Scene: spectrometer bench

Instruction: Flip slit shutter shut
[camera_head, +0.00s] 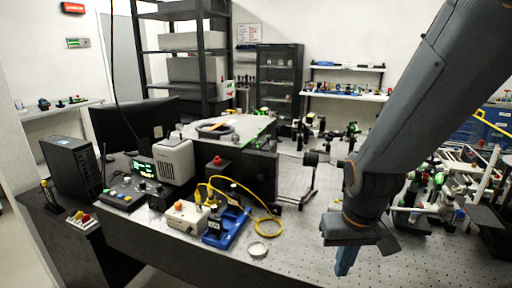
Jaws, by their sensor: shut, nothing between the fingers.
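My gripper (344,262) hangs from my grey arm at the right of the view, pointing down over the perforated bench (300,225). Its blue fingertips are together and hold nothing. I cannot make out the slit shutter for certain. A black round-headed optic on a stand (311,159) is on the bench left of my arm, apart from my gripper. A dark upright panel (263,176) stands farther left. My arm hides part of the bench behind it.
A shallow round dish (258,249) lies near the front edge. Crowded optics (440,190) stand at right. Bare bench lies between dish and gripper.

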